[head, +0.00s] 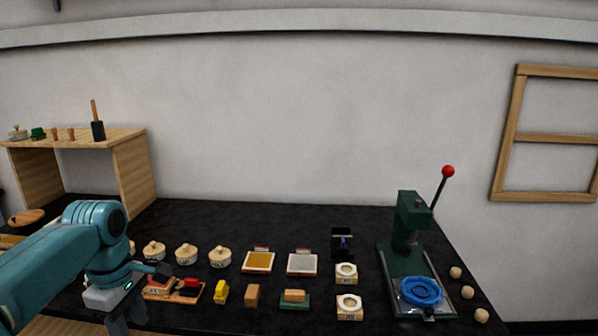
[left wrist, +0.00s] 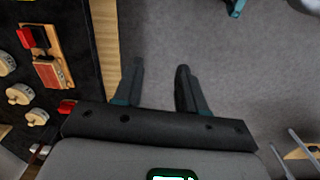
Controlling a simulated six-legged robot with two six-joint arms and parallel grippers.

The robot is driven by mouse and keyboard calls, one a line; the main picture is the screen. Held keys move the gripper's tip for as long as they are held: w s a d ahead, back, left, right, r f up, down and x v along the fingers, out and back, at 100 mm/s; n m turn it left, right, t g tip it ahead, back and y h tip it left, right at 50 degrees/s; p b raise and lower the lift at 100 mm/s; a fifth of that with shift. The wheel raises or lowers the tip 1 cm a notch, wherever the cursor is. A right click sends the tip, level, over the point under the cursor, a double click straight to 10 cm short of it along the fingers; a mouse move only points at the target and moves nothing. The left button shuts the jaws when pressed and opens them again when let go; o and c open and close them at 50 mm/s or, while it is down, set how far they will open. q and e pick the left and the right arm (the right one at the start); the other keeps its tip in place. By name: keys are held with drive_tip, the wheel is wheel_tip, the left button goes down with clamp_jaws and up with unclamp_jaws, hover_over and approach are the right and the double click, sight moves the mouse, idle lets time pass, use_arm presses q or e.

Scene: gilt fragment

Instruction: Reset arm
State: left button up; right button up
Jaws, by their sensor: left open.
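My left arm comes in from the left in the head view, teal with a dark gripper (head: 126,322) pointing down at the front left of the black table (head: 300,220). In the left wrist view the two dark fingers of this gripper (left wrist: 160,68) stand apart with nothing between them. They are over the grey floor (left wrist: 210,40), just outside the table's wooden edge (left wrist: 104,45). My right gripper does not show in either view.
Near the left arm are lidded round pots (head: 186,254), a tray with red pieces (head: 188,291) and a yellow block (head: 221,292). A green press (head: 408,240) with a blue ring (head: 421,291) stands at the right. A wooden shelf (head: 130,160) stands at the back left.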

use_arm(q)
drive_tip(key=w+d+f+m, duration=0.1)
drive_tip(key=d+f+m, duration=0.1)
drive_tip(key=f, duration=0.4)
drive_tip(key=w+d+f+m, duration=0.2)
drive_tip(key=f, duration=0.4)
drive_tip(key=s+d+f+m+h, duration=0.1)
drive_tip(key=s+d+f+m, duration=0.2)
drive_tip(key=f, duration=0.6)
drive_tip(key=s+d+f+m+h, duration=0.25)
drive_tip(key=d+f, duration=0.25)
drive_tip(key=f, duration=0.4)
drive_tip(key=s+d+f+m, duration=0.2)
drive_tip(key=s+f, duration=0.3)
drive_tip(key=s, duration=0.4)
drive_tip(key=s+d+f+m, duration=0.2)
drive_tip(key=s+d+f, duration=0.2)
drive_tip(key=s, duration=0.6)
drive_tip(key=shift+f+m, duration=0.35)
drive_tip(key=shift+f, duration=0.1)
